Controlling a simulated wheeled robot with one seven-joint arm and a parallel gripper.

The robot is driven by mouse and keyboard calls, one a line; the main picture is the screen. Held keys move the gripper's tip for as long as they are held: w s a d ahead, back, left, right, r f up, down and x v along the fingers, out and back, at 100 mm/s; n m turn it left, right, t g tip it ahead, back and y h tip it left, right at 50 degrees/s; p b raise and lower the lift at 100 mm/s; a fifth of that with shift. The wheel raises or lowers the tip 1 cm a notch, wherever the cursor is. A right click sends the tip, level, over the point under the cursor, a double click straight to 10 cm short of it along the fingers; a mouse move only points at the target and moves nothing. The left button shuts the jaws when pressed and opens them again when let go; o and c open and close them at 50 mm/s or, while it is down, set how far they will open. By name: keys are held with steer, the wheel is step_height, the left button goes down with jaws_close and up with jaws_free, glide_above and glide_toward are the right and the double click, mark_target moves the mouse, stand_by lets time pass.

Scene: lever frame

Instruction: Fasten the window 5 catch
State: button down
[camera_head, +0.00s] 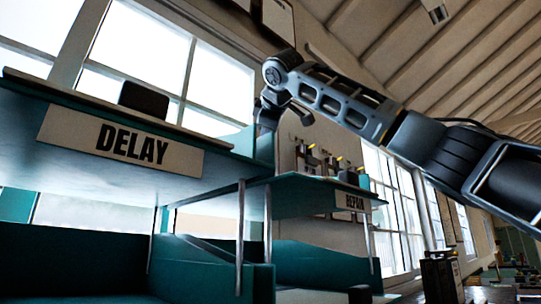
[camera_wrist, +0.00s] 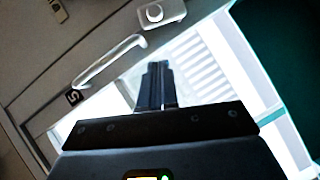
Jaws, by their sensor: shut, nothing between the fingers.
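In the wrist view a pale bar-shaped handle (camera_wrist: 108,62) lies slanted on the grey window frame (camera_wrist: 60,62). A dark tag with a 5 (camera_wrist: 73,97) sits by its lower left end. A small light block with a round knob (camera_wrist: 160,13) is mounted past its upper right end; which part is the catch I cannot tell for sure. My gripper (camera_wrist: 155,68) is shut and empty, its fingers over the bright glass, right of and below the handle, appearing apart from it.
A teal DELAY shelf (camera_head: 60,115) is left of my gripper, and a lower REPAIR shelf (camera_head: 290,200) is below it on metal posts. A teal panel (camera_wrist: 285,50) fills the wrist view's right side. A small metal fitting (camera_wrist: 58,11) is at its top left.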

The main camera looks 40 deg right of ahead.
steer(key=w+d+f+p, duration=0.1)
steer(key=w+d+f, duration=0.2)
steer(key=w+d, duration=0.2)
steer(key=shift+w+d, duration=0.35)
steer(key=shift+d, duration=0.4)
steer(key=shift+w+r+p, duration=0.1)
steer(key=shift+r+p, duration=0.05)
steer(key=shift+p, duration=0.6)
